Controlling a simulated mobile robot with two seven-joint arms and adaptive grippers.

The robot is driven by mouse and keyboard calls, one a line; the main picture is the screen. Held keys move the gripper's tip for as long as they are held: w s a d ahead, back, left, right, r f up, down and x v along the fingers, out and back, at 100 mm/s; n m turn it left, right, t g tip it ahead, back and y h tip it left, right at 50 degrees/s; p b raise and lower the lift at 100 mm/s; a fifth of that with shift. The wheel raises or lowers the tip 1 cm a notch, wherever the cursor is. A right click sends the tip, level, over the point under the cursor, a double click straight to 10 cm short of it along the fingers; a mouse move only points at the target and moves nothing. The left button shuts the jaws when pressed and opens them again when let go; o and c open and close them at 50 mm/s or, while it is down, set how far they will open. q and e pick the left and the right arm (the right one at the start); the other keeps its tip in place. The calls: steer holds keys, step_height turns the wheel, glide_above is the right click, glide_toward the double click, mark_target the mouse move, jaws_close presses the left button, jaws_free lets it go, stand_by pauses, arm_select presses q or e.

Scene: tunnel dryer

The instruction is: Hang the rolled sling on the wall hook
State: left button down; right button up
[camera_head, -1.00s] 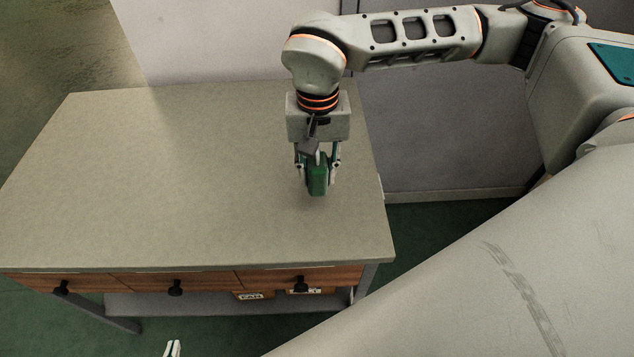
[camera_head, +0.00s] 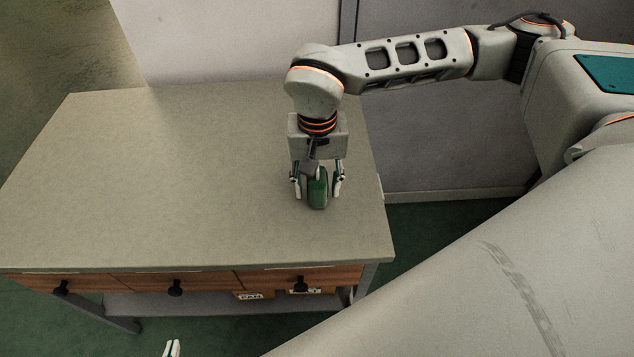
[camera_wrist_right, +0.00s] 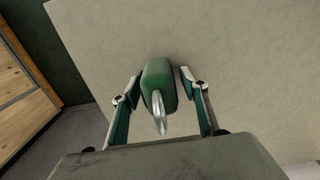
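The rolled sling (camera_head: 318,187) is a green bundle that appears to stand on the worktable near its right end. In the right wrist view the sling (camera_wrist_right: 158,82) shows with a metal ring (camera_wrist_right: 159,112) pointing toward the camera. My right gripper (camera_head: 318,190) is directly above it, fingers spread on either side, with a visible gap to the sling in the head view. Only the tip of my left gripper (camera_head: 172,348) shows at the bottom edge, below the table front; its opening is unclear. I see no wall hook.
The worktable top (camera_head: 150,180) is otherwise bare. Its front has wooden drawers with dark knobs (camera_head: 175,288), and labelled boxes (camera_head: 250,295) sit beneath. A pale wall (camera_head: 230,40) and a grey panel (camera_head: 430,150) stand behind. My large grey arm link fills the lower right.

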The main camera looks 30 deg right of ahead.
steer(key=shift+f, duration=0.1)
steer(key=shift+r, duration=0.2)
steer(key=r, duration=0.4)
steer(key=w+r, duration=0.1)
steer(key=r, duration=0.1)
steer(key=shift+r, duration=0.9)
